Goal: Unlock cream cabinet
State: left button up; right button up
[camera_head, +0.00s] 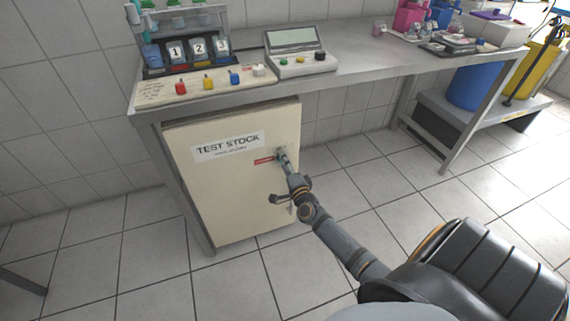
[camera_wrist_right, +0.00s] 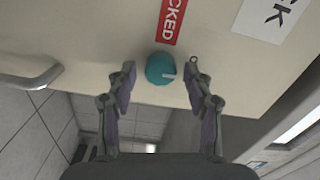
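The cream cabinet (camera_head: 225,205) stands under the bench, its door shut, with a "TEST STOCK" label. A small red label (camera_head: 264,161) sits near its right edge; in the right wrist view it ends in "CKED" (camera_wrist_right: 172,20). In the head view my right gripper (camera_head: 283,178) hides part of the door edge. My left gripper is not in view.
A door handle (camera_wrist_right: 30,77) shows at the left in the wrist view. The metal bench (camera_head: 375,65) above holds a button panel (camera_head: 190,88), a console (camera_head: 298,63) and containers. A blue bin (camera_head: 468,87) stands on the lower shelf at right. Tiled floor before the cabinet is clear.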

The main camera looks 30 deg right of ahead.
jog(key=v, duration=1.2)
dwell(0.3)
